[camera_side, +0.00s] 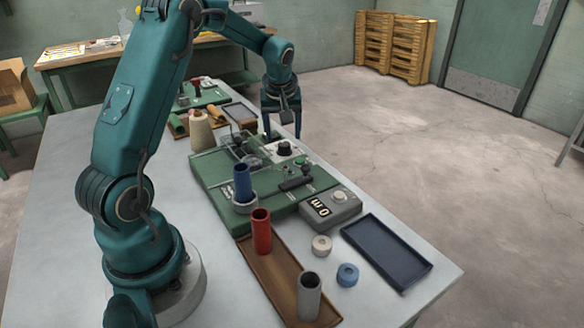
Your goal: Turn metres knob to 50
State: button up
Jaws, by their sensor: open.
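The metres knob looks to be the black knob (285,147) on a white dial plate (274,155) on the green machine (205,172). Its markings are too small to read, so I cannot tell its setting. My gripper (283,134) points down with its fingers apart, above or just behind the knob. I cannot tell whether a finger touches it.
A blue tube (242,182) stands on the machine. A brown tray (258,267) holds a red tube (262,232) and a grey tube (309,296). A dark blue tray (386,252) lies at right. A thread cone (201,132) stands behind. The table's left side is clear.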

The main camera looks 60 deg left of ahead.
aim_at(284, 144)
jog(key=shift+x, duration=1.95)
grip_shut()
